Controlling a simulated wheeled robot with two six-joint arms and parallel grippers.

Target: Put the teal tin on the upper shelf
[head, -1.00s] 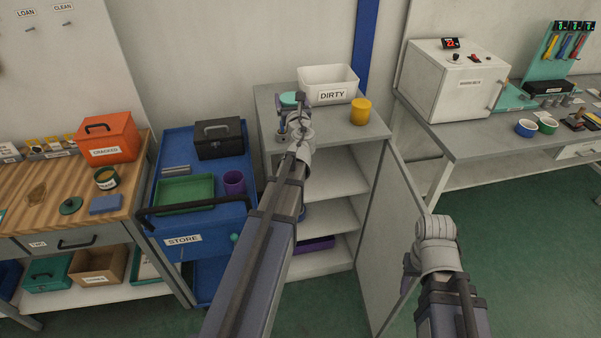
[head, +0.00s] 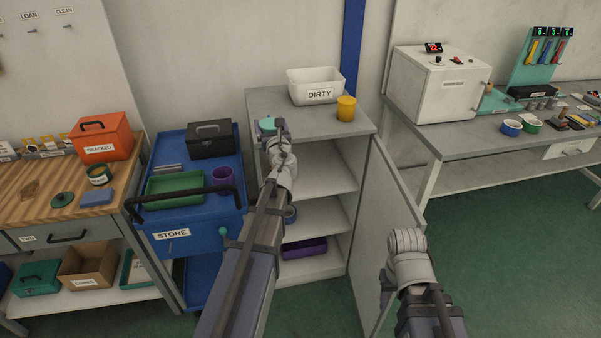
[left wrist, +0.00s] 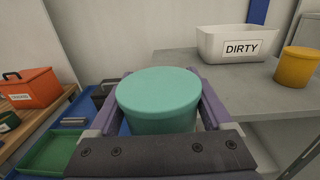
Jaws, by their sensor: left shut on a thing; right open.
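The teal tin (head: 267,125) is held in my left gripper (head: 271,132), at the front left corner of the cabinet top. In the left wrist view the round teal tin (left wrist: 160,98) sits upright between the two purple fingers. The upper shelf (head: 322,168) is inside the grey cabinet, below its top, and looks empty where it shows; my left arm hides its left part. My right gripper (head: 386,285) is low in front of the open cabinet door; its fingers are mostly hidden.
The cabinet top (head: 308,123) carries a white DIRTY bin (head: 316,86) and a yellow tin (head: 346,108). The cabinet door (head: 375,225) stands open at the right. A blue STORE cart (head: 200,220) is close on the left. A purple tray (head: 304,248) lies on a lower shelf.

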